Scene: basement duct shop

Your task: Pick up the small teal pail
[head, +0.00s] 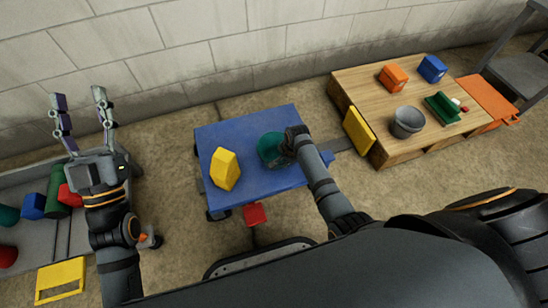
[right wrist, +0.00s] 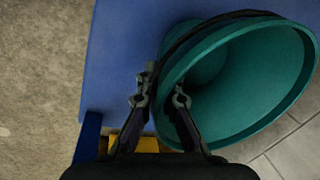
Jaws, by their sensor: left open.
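The small teal pail (head: 268,151) sits on the blue-topped cart (head: 236,130), right of a yellow block (head: 225,170). My right gripper (head: 291,142) is at the pail's right side and hides part of it. In the right wrist view the pail (right wrist: 245,85) shows its open mouth and a dark handle along the rim. The right fingers (right wrist: 160,98) straddle the near rim, one inside the pail and one outside. I cannot tell whether they press on the wall. My left gripper (head: 80,115) is open and empty, raised at the left.
A wooden platform (head: 360,88) at the right holds a grey bucket (head: 407,121), an orange box (head: 393,77), a blue box (head: 432,68) and a green tray (head: 442,108). A grey bin (head: 90,235) with several coloured objects is at the left. A block wall stands behind.

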